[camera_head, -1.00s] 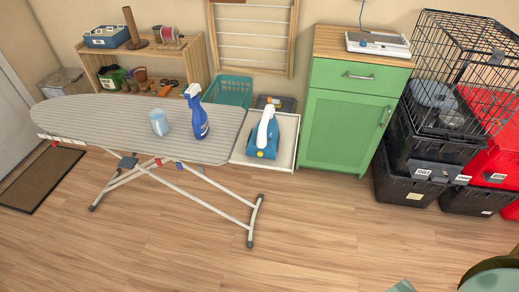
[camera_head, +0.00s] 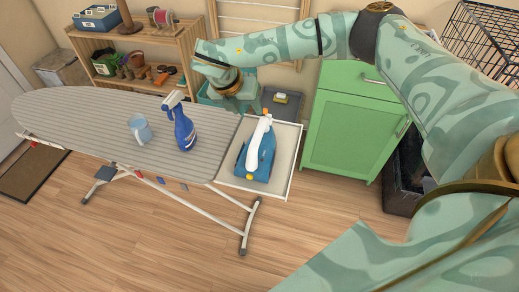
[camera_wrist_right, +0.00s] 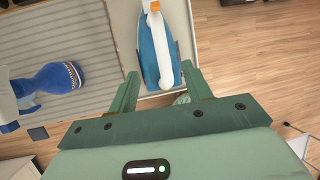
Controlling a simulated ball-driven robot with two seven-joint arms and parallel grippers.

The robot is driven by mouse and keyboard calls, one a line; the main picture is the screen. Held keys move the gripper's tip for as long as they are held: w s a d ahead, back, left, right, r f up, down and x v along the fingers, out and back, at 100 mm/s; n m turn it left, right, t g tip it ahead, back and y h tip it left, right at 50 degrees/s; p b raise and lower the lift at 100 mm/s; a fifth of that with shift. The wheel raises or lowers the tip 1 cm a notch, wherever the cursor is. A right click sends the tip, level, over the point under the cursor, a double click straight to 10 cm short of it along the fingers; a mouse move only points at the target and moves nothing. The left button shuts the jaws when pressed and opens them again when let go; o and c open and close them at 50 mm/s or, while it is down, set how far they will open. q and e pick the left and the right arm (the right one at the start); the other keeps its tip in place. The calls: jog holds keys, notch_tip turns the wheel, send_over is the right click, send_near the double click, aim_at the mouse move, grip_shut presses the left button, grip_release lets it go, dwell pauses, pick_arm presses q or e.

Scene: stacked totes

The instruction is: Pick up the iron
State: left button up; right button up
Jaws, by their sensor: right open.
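The iron (camera_head: 261,150), blue with a white handle and an orange knob, stands on the white-edged rest (camera_head: 283,178) at the right end of the ironing board. My right gripper (camera_head: 238,105) is open and empty, above and behind the iron in the head view. In the right wrist view the iron (camera_wrist_right: 158,47) lies ahead, in line with the gap between the open fingers (camera_wrist_right: 160,85). I see no contact between fingers and iron. My left gripper is not in view.
A blue spray bottle (camera_head: 182,128) and a light blue cup (camera_head: 140,130) stand on the striped ironing board (camera_head: 85,110), left of the iron. A green cabinet (camera_head: 345,130) stands right of it. A wooden shelf (camera_head: 188,50) is behind.

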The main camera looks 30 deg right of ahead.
aim_at(259, 128)
jog(key=b+x, duration=0.3)
jog(key=x, duration=0.8)
jog(key=shift+w+d+r, duration=0.1)
jog(key=shift+d, duration=0.1)
jog(key=b+x, duration=0.1)
jog(key=x, duration=0.1)
jog(key=b+x, duration=0.1)
jog(key=x, duration=0.2)
jog(key=shift+a+f+b, duration=0.15)
jog(key=shift+f+b, duration=0.15)
jog(key=shift+b, duration=0.1)
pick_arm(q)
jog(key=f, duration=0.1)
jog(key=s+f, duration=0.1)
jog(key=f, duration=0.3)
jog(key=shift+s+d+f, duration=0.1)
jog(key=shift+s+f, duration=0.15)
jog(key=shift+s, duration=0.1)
pick_arm(e)
jog(key=shift+r, duration=0.1)
jog(key=shift+c, duration=1.2)
grip_shut()
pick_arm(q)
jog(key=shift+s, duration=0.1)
pick_arm(e)
jog(key=shift+r, duration=0.1)
